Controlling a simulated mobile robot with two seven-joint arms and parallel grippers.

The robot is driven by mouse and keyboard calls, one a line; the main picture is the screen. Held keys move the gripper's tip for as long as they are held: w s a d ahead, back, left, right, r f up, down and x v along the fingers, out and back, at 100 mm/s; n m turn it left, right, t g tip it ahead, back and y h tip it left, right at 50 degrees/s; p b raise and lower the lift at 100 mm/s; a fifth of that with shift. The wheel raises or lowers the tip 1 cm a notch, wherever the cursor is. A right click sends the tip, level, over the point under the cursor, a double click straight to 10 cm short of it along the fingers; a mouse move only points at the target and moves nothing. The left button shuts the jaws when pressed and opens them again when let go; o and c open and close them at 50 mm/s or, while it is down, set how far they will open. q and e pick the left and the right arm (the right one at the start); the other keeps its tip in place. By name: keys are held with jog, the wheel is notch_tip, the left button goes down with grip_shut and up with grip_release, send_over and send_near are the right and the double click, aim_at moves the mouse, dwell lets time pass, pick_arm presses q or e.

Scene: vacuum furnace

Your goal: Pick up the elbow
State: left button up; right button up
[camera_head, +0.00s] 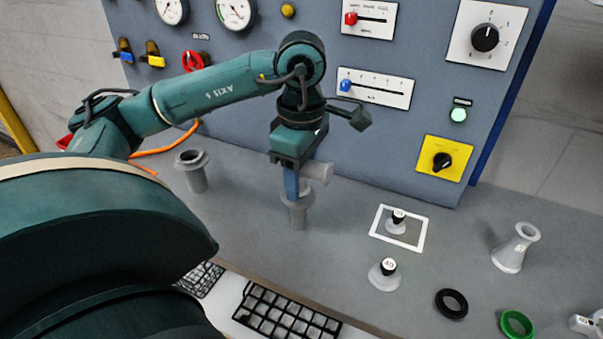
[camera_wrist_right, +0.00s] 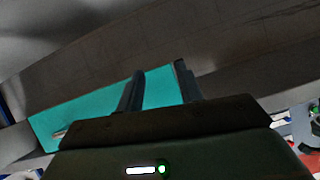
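A grey pipe fitting with a flange facing right and a lower flange, which looks like the elbow (camera_head: 318,172), is at the middle of the grey bench in the head view. My left gripper (camera_head: 292,190) points down directly at it, its blue finger overlapping the fitting's upper left part. Only one finger shows clearly, so I cannot tell whether it is closed on the fitting. Whether the fitting touches the bench is also unclear. My right gripper (camera_wrist_right: 160,85) shows in the right wrist view with its two fingers apart and nothing between them.
A grey flanged pipe (camera_head: 192,172) stands left of the elbow. A conical reducer (camera_head: 514,248), black ring (camera_head: 451,304) and green ring (camera_head: 517,324) are at right. The control panel (camera_head: 410,140) rises behind; keyboards (camera_head: 285,318) lie in front.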

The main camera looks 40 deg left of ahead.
pick_arm(q)
jog(key=c, duration=1)
jog(key=shift+c, duration=0.2)
jog(key=shift+r, duration=0.1)
